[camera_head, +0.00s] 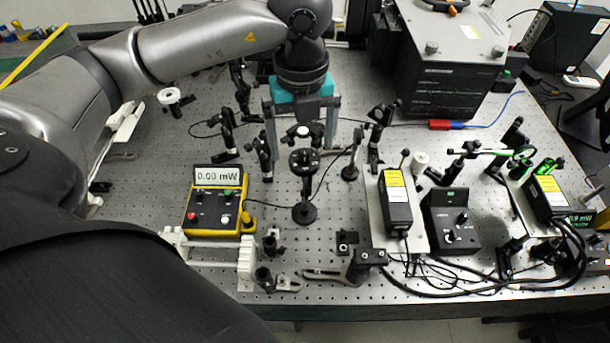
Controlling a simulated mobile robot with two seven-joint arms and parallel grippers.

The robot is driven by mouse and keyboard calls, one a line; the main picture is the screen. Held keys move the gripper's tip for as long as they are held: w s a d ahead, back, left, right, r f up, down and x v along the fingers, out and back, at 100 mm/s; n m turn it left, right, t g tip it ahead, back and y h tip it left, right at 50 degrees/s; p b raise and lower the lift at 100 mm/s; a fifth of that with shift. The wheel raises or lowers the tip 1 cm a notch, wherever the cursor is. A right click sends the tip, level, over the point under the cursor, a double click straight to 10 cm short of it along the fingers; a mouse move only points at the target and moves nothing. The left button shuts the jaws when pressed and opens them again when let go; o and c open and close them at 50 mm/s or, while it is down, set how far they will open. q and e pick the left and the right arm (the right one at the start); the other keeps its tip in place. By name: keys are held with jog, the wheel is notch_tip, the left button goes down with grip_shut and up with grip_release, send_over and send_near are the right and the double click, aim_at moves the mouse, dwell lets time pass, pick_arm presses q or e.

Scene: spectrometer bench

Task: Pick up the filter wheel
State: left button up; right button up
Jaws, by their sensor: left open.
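What looks like the filter wheel is a black round disc with holes (304,161), on a short upright post with a round black base on the perforated bench (150,215). My left gripper (301,146), teal with grey fingers, comes down from above and behind the disc. Its fingers are spread wide, with nothing seen held between them. The disc shows just below and in front of the fingertips in the picture; I cannot tell the exact gap in depth. My right gripper is not in view.
A yellow power meter (216,212) reading 0.00 mW stands left of the disc. Black optic mounts stand close around the gripper. A black box with a yellow label (396,200) is at right, and a large black instrument (440,75) behind. Cables cross the bench.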

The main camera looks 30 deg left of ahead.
aim_at(305, 158)
pick_arm(q)
jog(key=shift+d+f+p, duration=0.2)
jog(key=shift+f+p, duration=0.1)
jog(key=shift+f, duration=2.6)
grip_shut()
jog(key=shift+w+r, duration=0.1)
jog(key=shift+r, duration=0.05)
